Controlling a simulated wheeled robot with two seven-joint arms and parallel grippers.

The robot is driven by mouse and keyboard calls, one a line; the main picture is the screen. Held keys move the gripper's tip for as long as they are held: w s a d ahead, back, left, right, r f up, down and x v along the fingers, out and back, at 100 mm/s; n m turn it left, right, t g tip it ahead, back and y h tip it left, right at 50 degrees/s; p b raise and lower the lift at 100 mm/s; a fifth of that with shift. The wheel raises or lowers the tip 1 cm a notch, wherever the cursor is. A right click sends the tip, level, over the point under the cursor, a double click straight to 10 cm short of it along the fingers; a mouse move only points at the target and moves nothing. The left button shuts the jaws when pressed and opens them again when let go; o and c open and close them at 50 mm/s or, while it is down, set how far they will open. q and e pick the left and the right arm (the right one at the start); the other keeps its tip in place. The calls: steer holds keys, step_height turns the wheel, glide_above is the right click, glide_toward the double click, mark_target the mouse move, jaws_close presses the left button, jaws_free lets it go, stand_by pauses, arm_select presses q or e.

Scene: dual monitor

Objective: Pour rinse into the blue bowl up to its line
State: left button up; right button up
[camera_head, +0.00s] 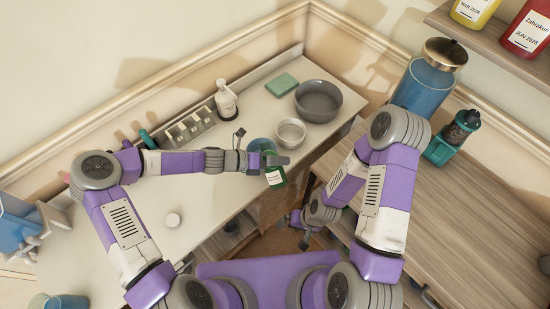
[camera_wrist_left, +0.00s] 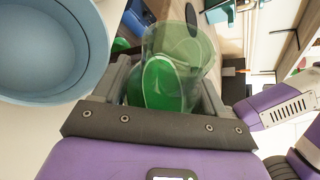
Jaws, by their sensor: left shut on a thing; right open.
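In the left wrist view the bowl (camera_wrist_left: 50,45) is at the upper left; I see plain blue inside and cannot make out a line. In the left wrist view the clear bottle with green liquid (camera_wrist_left: 165,85) is between the fingers. Its exact tilt is unclear. My right gripper (camera_head: 304,230) is low, empty and open, away from the bowl.
A grey rack (camera_head: 189,128) is at the back left. A big blue jar (camera_head: 423,88) stands on the wooden counter (camera_head: 465,200) at right.

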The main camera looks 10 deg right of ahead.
arm_select(q)
steer(key=shift+s+d+f+n+g+p, duration=0.15)
steer(key=shift+n+g+p, duration=0.2)
steer(key=shift+p, duration=0.45)
steer(key=shift+s+n+g+h+p, duration=0.2)
steer(key=shift+n+g+h+p, duration=0.45)
steer(key=shift+p, duration=0.65)
steer(key=shift+r+n+p, duration=0.35)
steer(key=shift+n+p, duration=0.05)
steer(key=shift+p, duration=0.15)
steer(key=shift+r+n+g+h+p, duration=0.3)
steer(key=shift+r+n+p, duration=0.1)
steer(key=shift+p, duration=0.15)
stand_by(0.5)
steer(key=shift+r+n+g+h+p, duration=0.4)
steer(key=shift+r+n+p, duration=0.2)
steer(key=shift+n, duration=0.3)
stand_by(1.2)
steer(key=shift+f, duration=0.1)
steer(key=shift+r+p, duration=0.25)
steer(key=shift+p, duration=0.05)
stand_by(1.6)
